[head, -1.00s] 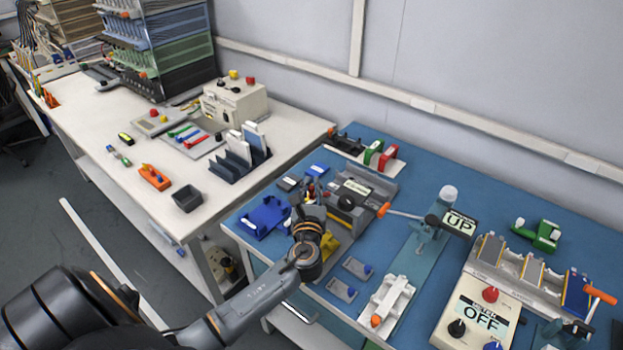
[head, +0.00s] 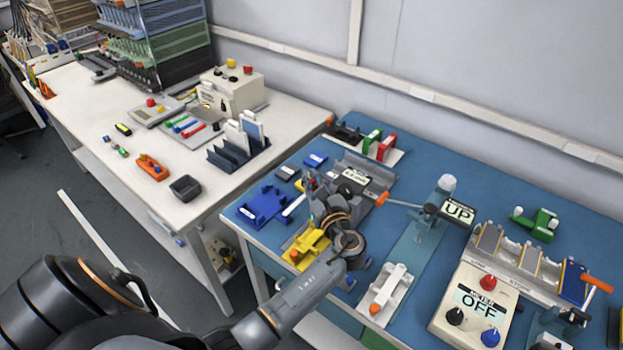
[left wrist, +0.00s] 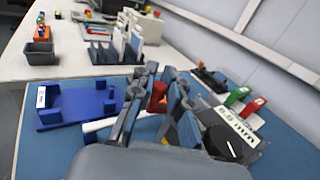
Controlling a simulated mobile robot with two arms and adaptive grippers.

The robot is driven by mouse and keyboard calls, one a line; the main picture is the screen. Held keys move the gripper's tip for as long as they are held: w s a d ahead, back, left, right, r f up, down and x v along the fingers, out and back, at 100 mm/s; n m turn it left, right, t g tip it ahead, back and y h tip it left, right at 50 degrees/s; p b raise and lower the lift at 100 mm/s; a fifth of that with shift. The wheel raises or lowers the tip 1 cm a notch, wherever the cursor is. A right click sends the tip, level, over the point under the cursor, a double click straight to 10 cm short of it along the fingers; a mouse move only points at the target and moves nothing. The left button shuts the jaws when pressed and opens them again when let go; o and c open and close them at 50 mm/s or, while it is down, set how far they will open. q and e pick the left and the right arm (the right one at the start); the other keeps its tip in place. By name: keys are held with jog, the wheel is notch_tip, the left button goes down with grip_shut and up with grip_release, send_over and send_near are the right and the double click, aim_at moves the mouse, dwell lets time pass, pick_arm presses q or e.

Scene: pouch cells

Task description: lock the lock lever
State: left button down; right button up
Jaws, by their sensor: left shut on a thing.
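My left gripper (head: 316,190) is over the left end of the grey fixture (head: 378,172) on the blue bench. In the left wrist view its two fingers (left wrist: 156,88) are closed around a red handle, which I take for the lock lever (left wrist: 157,98). Most of the lever and its pivot are hidden by the fingers and hand. The fixture's label and black round part (left wrist: 224,142) show just right of the fingers. My right gripper is not in view.
A blue cradle (head: 263,206) and a white rod (head: 294,205) lie left of the gripper; a yellow holder (head: 308,243) is nearer. A toggle press (head: 433,212) with an orange-tipped handle stands right. A meter box (head: 470,305) reads OFF.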

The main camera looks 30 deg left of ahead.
pick_arm(q)
jog(key=shift+d+f, duration=0.1)
jog(key=shift+f, duration=0.05)
jog(key=c, duration=1.3)
grip_release()
jog(key=shift+s, duration=0.1)
jog(key=v, duration=1.2)
